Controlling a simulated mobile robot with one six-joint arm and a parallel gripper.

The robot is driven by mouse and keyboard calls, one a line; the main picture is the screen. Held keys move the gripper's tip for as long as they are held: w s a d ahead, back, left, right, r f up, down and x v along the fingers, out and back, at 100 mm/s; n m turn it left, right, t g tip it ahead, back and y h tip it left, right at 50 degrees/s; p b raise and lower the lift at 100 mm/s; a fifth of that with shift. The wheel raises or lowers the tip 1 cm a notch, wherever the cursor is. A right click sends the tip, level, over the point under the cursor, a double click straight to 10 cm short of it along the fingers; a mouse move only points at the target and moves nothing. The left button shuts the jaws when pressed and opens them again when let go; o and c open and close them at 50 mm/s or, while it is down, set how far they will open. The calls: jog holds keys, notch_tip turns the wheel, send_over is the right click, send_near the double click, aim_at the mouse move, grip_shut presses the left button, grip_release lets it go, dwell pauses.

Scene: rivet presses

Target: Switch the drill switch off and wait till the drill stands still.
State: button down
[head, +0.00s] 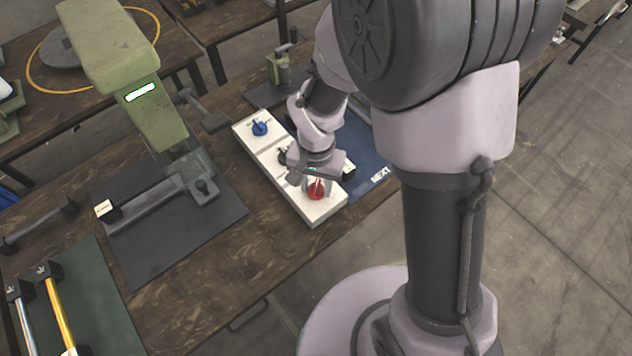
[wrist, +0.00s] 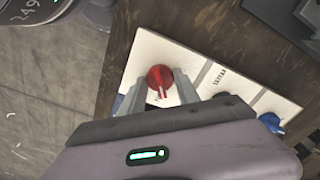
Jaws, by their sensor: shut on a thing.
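A white switch panel (head: 325,210) lies on the brown wooden table and carries a red rotary knob (head: 316,192) at its near end. A blue knob (head: 260,128) is at its far end, and a darker knob between them is partly hidden by my gripper. My gripper (head: 317,182) points down at the red knob. In the wrist view its two fingers stand on either side of the red knob (wrist: 160,76) and are shut on it. The blue knob (wrist: 271,122) shows at the right there. The panel's lettering is too small to read. I cannot tell which machine is the drill.
A large green press (head: 125,65) with a lit white-green strip stands on a dark mat to the left. A smaller green machine (head: 280,68) stands behind the panel. A blue mat (head: 368,160) lies right of the panel. Rods lie on a green mat (head: 108,300) at front left.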

aim_at(316, 186)
jog(key=n+p, duration=0.1)
jog(key=n, duration=0.4)
jog(key=shift+r+n, duration=0.1)
jog(key=shift+n, duration=0.2)
jog(key=n+p, duration=0.1)
jog(key=n, duration=0.3)
jog(key=shift+n, duration=0.4)
jog(key=shift+n+p, duration=0.3)
jog(key=c, duration=0.9)
grip_release()
notch_tip(316, 186, up, 17)
jog(key=p, duration=0.6)
jog(key=shift+r+p, duration=0.15)
jog(key=shift+p, duration=0.2)
